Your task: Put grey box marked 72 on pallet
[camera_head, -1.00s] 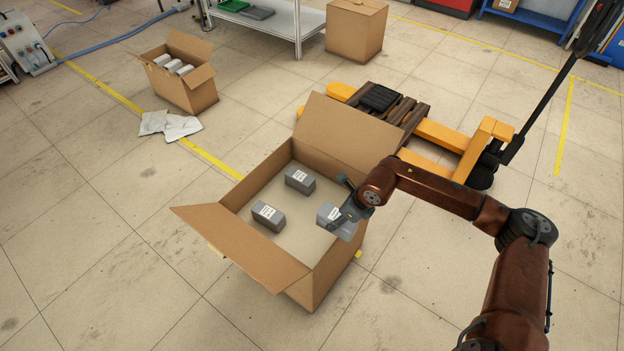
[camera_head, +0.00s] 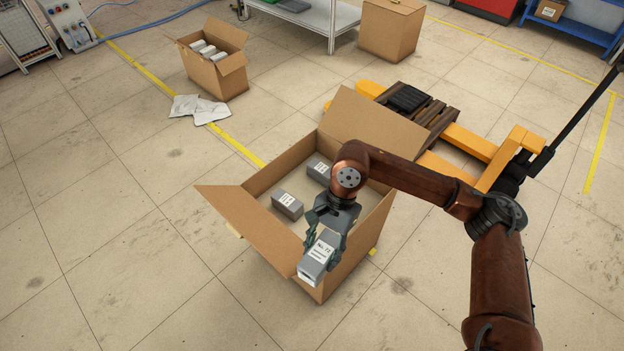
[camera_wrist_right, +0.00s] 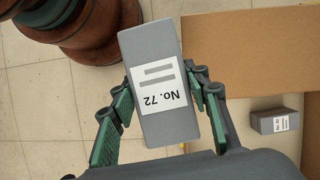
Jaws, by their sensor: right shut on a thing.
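The grey box marked 72 (camera_head: 316,262) is held up above the near edge of the open cardboard box (camera_head: 251,218). Its "No. 72" label also shows in the right wrist view, where the grey box (camera_wrist_right: 163,122) sits between the fingers. My right gripper (camera_head: 325,245) is shut on it. The pallet (camera_head: 437,117) is dark wood and lies on the yellow pallet jack behind the cardboard box, partly hidden by a raised flap. A dark item (camera_head: 407,99) sits on the pallet. My left gripper is in no view.
Two other grey boxes (camera_head: 287,205) (camera_head: 319,169) lie inside the cardboard box. The yellow pallet jack (camera_head: 474,141) stands right of the flap. A smaller carton (camera_head: 215,70) and white sheets (camera_head: 199,108) are at the back left.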

